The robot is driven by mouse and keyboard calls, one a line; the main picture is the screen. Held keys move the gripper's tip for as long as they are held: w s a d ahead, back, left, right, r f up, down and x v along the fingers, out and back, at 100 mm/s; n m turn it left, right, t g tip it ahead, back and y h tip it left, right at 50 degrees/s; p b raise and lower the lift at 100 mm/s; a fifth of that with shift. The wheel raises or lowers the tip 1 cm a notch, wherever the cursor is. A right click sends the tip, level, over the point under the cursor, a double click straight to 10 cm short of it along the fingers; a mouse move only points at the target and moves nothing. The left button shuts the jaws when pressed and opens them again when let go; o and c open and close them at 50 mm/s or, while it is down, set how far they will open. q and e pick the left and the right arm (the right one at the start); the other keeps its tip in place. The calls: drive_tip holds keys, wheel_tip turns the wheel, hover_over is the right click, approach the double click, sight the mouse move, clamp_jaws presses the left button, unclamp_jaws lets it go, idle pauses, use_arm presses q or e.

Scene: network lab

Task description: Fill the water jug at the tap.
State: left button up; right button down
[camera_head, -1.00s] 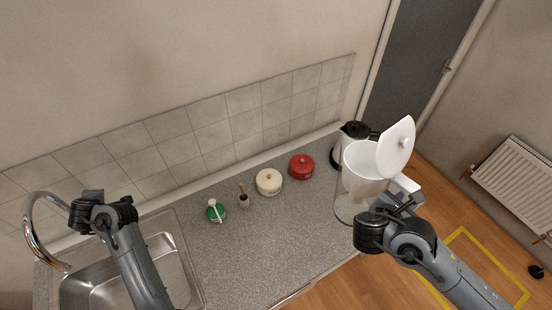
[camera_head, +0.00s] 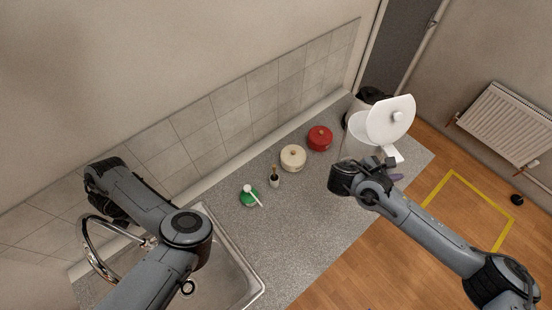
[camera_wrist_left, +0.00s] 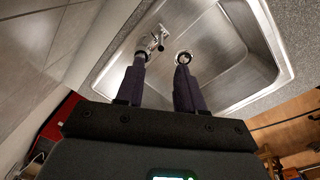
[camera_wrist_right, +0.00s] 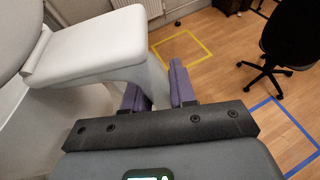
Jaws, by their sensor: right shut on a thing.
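The water jug (camera_head: 364,128) stands at the right end of the counter, its white lid (camera_head: 390,122) tilted open. My right gripper (camera_head: 392,168) is at the jug's right side. In the right wrist view its fingers (camera_wrist_right: 158,88) are shut on the jug's white handle (camera_wrist_right: 148,72). The curved chrome tap (camera_head: 92,248) is at the left, over the steel sink (camera_head: 222,275). My left arm covers part of the tap and the left fingertips in the head view. In the left wrist view the left fingers (camera_wrist_left: 160,85) are apart, near the tap's base and lever (camera_wrist_left: 150,42).
A red pot (camera_head: 320,138), a cream pot (camera_head: 293,158), a brush holder (camera_head: 274,181) and a green dish with a white brush (camera_head: 250,197) line the counter's back. A kettle (camera_head: 370,96) stands behind the jug. The counter's front middle is clear.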

use_arm(q)
drive_tip(key=shift+w+f, duration=0.1)
drive_tip(key=shift+f, duration=0.2)
drive_tip(key=shift+f+b, duration=0.45)
drive_tip(key=shift+f, duration=0.45)
drive_tip(key=shift+a+f+p, duration=0.25)
drive_tip(key=shift+f+p, duration=0.05)
drive_tip(key=shift+p, duration=0.05)
drive_tip(key=shift+f, duration=0.55)
wheel_tip(320, 180, down, 6)
drive_tip(key=b, duration=0.2)
drive_tip(key=shift+d+r+b, duration=0.1)
drive_tip(key=shift+r+b, duration=0.1)
drive_tip(key=shift+b, duration=0.15)
drive_tip(key=shift+f, duration=1.15)
drive_tip(key=shift+c, duration=0.4)
clamp_jaws()
